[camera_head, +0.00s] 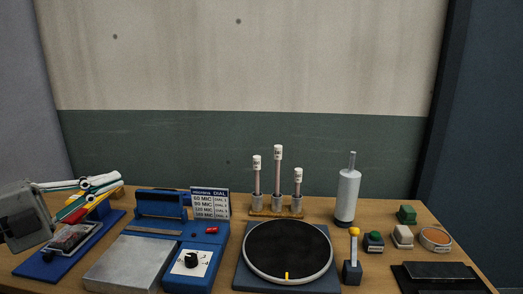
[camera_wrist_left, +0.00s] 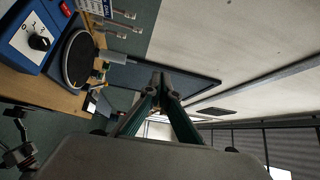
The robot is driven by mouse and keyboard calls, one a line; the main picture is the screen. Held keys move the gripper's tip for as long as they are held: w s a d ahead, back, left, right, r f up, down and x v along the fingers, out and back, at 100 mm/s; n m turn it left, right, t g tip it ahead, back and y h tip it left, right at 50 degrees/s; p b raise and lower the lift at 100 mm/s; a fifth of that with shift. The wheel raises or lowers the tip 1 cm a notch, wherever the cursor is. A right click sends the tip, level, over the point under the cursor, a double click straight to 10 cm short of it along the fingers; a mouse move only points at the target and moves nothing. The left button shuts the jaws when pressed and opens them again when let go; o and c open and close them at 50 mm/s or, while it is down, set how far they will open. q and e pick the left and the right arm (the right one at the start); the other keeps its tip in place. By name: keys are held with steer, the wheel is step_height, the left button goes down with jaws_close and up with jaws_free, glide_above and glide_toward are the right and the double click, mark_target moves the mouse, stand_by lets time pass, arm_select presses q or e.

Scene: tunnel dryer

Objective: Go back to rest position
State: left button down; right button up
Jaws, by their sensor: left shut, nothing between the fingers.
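My left gripper (camera_head: 112,182) comes in at the left edge of the head view, above the blue stand at the left end of the table. Its fingers point right and are shut with nothing between them. In the left wrist view its green-sided fingers (camera_wrist_left: 164,82) meet at the tips, in front of the wall and away from the table top. My right gripper does not show in the head view.
The wooden table (camera_head: 215,277) holds a blue dial machine (camera_head: 213,242), a black round plate (camera_head: 287,250), a rack of capped tubes (camera_head: 277,212), a grey bottle (camera_head: 348,195) and small blocks at the right. A blue stand (camera_head: 50,266) sits below my left gripper.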

arm_select(q)
steer(key=w+a+f+n+t+y, duration=0.1)
steer(key=a+f+n+t+y, duration=0.6)
steer(key=n, duration=0.2)
steer(key=s+a+f+n+g+y, duration=0.2)
steer(key=s+f+n+y, duration=0.15)
steer(key=f, duration=0.45)
steer(key=s+a+f+n+g+y, duration=0.2)
steer(key=f+n+y, duration=0.15)
steer(key=f, duration=0.35)
steer(key=s+a+f+n+g+y, duration=0.25)
steer(key=f+y, duration=0.25)
steer(key=f, duration=0.3)
steer(key=s+d+f+g+h, duration=0.1)
steer(key=s+d+f+g, duration=0.3)
steer(key=s+f, duration=0.3)
steer(key=s+d+f+g, duration=0.3)
steer(key=s+f+g, duration=0.1)
steer(key=s+f, duration=0.3)
steer(key=w+d+f+n+t+h+p, duration=0.1)
steer(key=d+f+t+h, duration=0.1)
steer(key=d+f, duration=0.3)
steer(key=w+d+f+n+t+h+p, duration=0.1)
steer(key=d+f+h, duration=0.4)
steer(key=d, duration=0.6)
steer(key=shift+d+f+n+t, duration=0.15)
steer(key=shift+f+n+t, duration=0.5)
steer(key=shift+t, duration=0.1)
